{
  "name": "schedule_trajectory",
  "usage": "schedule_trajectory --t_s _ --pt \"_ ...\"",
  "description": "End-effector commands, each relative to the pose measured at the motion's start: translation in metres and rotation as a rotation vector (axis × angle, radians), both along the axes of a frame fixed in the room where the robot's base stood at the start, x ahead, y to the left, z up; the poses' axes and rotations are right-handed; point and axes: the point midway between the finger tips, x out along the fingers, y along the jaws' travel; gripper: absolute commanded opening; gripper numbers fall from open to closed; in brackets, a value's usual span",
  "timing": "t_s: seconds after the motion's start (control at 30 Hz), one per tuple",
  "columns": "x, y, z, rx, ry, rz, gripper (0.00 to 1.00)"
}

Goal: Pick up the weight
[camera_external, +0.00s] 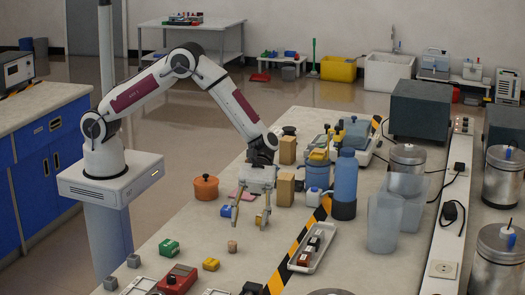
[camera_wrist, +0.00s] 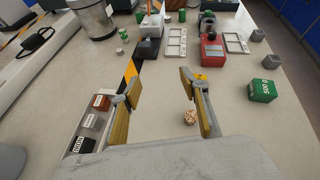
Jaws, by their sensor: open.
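A green block with white lettering that seems to read 500 g (camera_wrist: 263,90) lies on the table at the right of the wrist view. In the external view a green block (camera_external: 169,248) sits at the table's left side, front of the arm. My gripper (camera_external: 250,222) is open and empty above the table, to the right of the green block and apart from it. In the wrist view my gripper's two fingers (camera_wrist: 160,88) are spread with nothing between them.
A red device (camera_external: 177,280) is at the front left. A white tray (camera_external: 313,248) with small blocks is at the right, beyond striped tape. Bottles (camera_external: 345,180) stand behind.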

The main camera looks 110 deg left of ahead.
Motion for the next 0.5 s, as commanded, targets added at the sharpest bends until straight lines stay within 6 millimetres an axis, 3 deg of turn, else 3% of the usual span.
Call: schedule_trajectory --t_s 0.2,0.5 --pt "-0.038 -0.005 -0.04 -0.029 -0.053 -0.226 0.44" --pt "-0.062 -0.004 -0.058 -0.059 -0.087 -0.351 0.44"
